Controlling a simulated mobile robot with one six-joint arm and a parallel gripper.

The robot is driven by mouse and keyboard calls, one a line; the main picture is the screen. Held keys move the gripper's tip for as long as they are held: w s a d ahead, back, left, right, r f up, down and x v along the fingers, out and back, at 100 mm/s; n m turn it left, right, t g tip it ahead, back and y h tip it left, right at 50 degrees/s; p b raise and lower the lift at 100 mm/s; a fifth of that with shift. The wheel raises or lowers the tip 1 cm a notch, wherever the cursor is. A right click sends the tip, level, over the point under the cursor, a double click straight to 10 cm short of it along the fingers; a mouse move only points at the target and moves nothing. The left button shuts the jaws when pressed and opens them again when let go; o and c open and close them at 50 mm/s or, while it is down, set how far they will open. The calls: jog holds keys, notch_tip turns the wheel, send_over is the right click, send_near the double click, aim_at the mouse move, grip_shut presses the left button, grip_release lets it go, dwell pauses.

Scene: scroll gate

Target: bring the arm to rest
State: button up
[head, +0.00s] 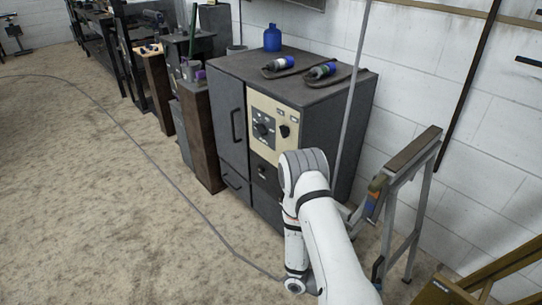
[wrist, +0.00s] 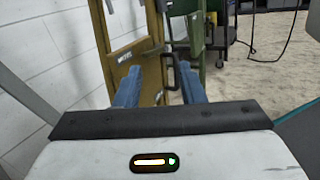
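My white arm (head: 325,225) rises from the bottom edge of the head view, bends at a grey-capped elbow in front of the dark cabinet, and folds back down to its wrist (head: 293,283) low in the picture. The fingers are not visible there. In the wrist view my gripper (wrist: 160,78) shows two blue fingers standing well apart. Nothing is held between them. Through the gap I see a yellow-brown wooden frame (wrist: 122,62) and a dark handle, both beyond the fingertips.
The dark cabinet (head: 227,115), with bottles on top, stands behind my arm. A metal stand (head: 421,190) is close to its right; a wooden frame (head: 510,265) is at lower right. Open carpet (head: 90,200) lies left, crossed by a cable. A green panel (wrist: 193,50) stands ahead.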

jog(key=s+a+r+m+t+y+p, duration=0.1)
jog(key=a+r+m+y+p, duration=0.3)
jog(key=r, duration=1.2)
jog(key=s+a+r+m+t+y+p, duration=0.1)
jog(key=a+r+m+t+y+p, duration=0.3)
jog(key=r, duration=1.3)
jog(key=s+a+r+m+t+y+p, duration=0.1)
jog(key=a+r+m+t+y+p, duration=0.2)
jog(key=r+y+p, duration=0.6)
notch_tip(320, 180, up, 7)
jog(key=shift+a+r+m+y+p, duration=0.15)
jog(key=shift+a+m+y+p, duration=0.25)
jog(key=shift+a+m+p, duration=0.45)
jog(key=shift+d, duration=0.15)
